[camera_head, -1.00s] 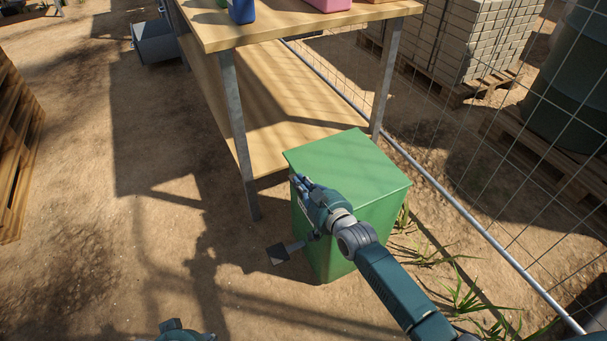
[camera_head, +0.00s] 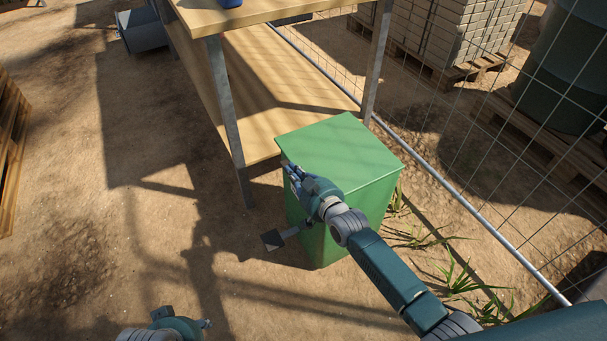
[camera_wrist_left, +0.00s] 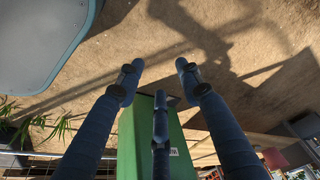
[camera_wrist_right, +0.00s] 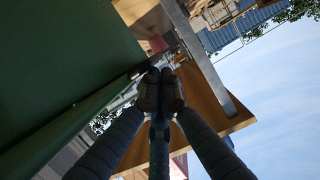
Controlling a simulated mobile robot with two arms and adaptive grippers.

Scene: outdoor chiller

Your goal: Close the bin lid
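The green bin (camera_head: 335,215) stands on the dirt beside the table, with its flat green lid (camera_head: 340,150) lying level on top, looking closed. A dark pedal plate (camera_head: 273,240) sticks out low at its left. My right gripper (camera_head: 290,172) is at the bin's upper left edge; contact cannot be told. In the right wrist view its fingertips (camera_wrist_right: 160,82) are together with nothing visible between them, beside the dark green bin surface (camera_wrist_right: 60,60). My left gripper (camera_head: 200,324) is low at the bottom edge. In the left wrist view its fingers (camera_wrist_left: 158,78) are apart and empty, with the bin (camera_wrist_left: 145,140) beyond.
A wooden table (camera_head: 240,14) with metal legs and a lower shelf stands just behind the bin. A wire fence (camera_head: 465,205) runs along the right, with a pallet of bricks (camera_head: 445,30) and a dark barrel (camera_head: 565,70) beyond.

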